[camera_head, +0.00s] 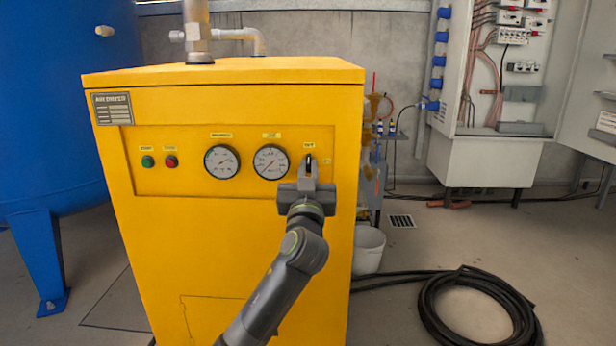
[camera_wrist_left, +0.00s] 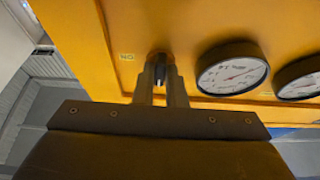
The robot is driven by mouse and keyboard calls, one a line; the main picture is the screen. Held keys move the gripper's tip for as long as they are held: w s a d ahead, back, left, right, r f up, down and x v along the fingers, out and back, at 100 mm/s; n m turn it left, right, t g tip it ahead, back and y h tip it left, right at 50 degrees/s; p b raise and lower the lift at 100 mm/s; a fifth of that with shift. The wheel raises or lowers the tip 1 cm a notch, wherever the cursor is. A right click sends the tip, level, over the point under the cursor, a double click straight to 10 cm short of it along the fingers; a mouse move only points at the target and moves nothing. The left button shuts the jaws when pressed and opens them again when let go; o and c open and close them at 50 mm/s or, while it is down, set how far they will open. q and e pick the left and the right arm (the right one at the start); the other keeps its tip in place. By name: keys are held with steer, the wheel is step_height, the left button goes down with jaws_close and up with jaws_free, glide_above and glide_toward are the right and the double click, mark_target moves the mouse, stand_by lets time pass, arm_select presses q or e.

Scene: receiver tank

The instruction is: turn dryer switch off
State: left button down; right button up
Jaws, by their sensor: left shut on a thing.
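The yellow air dryer (camera_head: 230,240) stands in the middle of the head view. Its recessed panel has a dryer switch (camera_head: 308,159) at the right end, a small dark knob under a yellow label. My left gripper (camera_head: 308,172) is at this switch, its fingers pointing at the panel. In the left wrist view the dark switch knob (camera_wrist_left: 160,70) sits between the two fingertips, and the left gripper (camera_wrist_left: 161,86) is shut on it. The fingers hide part of the knob, so its exact setting is hard to read. My right gripper is not in view.
Two round gauges (camera_head: 271,161) are left of the switch, with a green button (camera_head: 148,161) and a red button (camera_head: 171,161) farther left. A blue tank (camera_head: 70,110) stands at the left. A white bucket (camera_head: 368,250) and a coiled black hose (camera_head: 478,305) are on the floor at the right.

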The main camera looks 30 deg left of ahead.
arm_select(q)
steer(key=shift+f, duration=0.2)
stand_by(0.3)
steer(key=c, duration=1.5)
jaws_free()
steer(key=shift+r, duration=0.15)
steer(key=shift+s, duration=0.1)
steer(key=shift+p+v, duration=0.3)
steer(key=shift+v, duration=8.35)
steer(key=shift+d, duration=0.15)
steer(key=shift+d, duration=0.1)
